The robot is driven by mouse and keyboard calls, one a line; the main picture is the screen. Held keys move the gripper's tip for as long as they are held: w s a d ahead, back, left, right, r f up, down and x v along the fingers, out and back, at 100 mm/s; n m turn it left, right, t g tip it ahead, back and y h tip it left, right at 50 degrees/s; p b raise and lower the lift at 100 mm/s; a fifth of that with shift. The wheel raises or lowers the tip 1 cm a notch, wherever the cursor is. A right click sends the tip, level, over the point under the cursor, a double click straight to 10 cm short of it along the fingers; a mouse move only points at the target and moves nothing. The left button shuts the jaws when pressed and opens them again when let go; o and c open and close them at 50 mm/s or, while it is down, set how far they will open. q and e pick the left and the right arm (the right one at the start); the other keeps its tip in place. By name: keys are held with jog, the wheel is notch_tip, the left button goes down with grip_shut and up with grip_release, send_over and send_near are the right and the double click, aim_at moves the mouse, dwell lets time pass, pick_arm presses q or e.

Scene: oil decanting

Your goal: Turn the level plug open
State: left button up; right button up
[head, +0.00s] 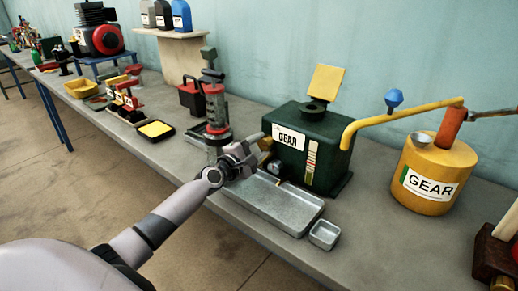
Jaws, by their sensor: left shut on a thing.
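A dark green gear case (318,133) with a "GEAR" label and a striped level strip stands on the bench, its yellow lid tilted up. Brass fittings (265,144) show on its left side, one of them partly behind my left gripper. My left gripper (257,146) reaches in from the left and is shut at that side of the case, on what appears to be the level plug. Its fingers hide most of the plug, so I cannot tell how far it is turned. My right gripper is not in view.
A metal tray (262,205) lies below the case, with a small square dish (324,235) beside it. A yellow "GEAR" can (432,178) with a long spout stands to the right. A red-and-clear pump cylinder (216,110) stands close behind my left gripper.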

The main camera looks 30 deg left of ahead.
pick_arm(q)
jog(key=m+b, duration=0.1)
jog(key=m, duration=0.3)
jog(key=shift+f+m, duration=0.1)
jog(key=shift+m, duration=0.2)
jog(key=shift+d+m+b, duration=0.1)
jog(key=shift+m+b, duration=0.35)
jog(key=shift+m, duration=1.45)
jog(key=o, duration=1)
jog(key=shift+o, duration=0.2)
jog(key=s, duration=0.5)
jog(key=shift+s+a+p, duration=0.1)
jog(key=shift+a+p, duration=0.1)
jog(key=shift+p, duration=0.2)
jog(key=shift+s+a, duration=0.1)
jog(key=shift+s, duration=0.85)
jog(key=shift+s, duration=0.1)
